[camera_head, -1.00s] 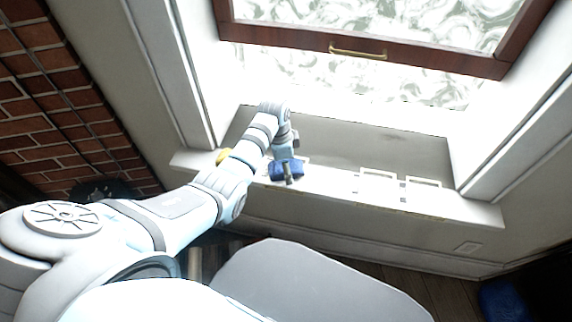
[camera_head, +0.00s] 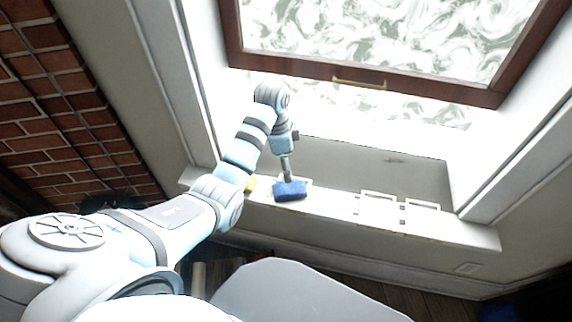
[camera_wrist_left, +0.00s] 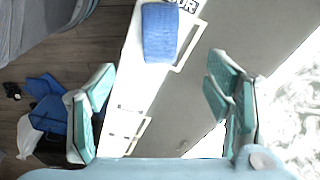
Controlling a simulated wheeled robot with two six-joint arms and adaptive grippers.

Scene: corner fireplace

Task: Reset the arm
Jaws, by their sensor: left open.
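My left gripper (camera_head: 286,168) hangs over the window sill at the end of my left arm, which comes in from the left. In the left wrist view its two fingers (camera_wrist_left: 160,105) are spread apart with nothing between them. A blue block (camera_head: 290,190) sits on the sill by the gripper. In the wrist view the blue block (camera_wrist_left: 160,33) lies ahead of the fingers, partly over a white square outline. My right gripper is in neither view.
A white sill (camera_head: 335,205) runs under the wood-framed window (camera_head: 365,80). Two white square outlines (camera_head: 378,204) mark its right part. A yellow thing (camera_head: 250,185) is partly hidden behind my arm. A brick wall (camera_head: 60,125) stands at left. Blue items (camera_wrist_left: 45,100) lie on the floor.

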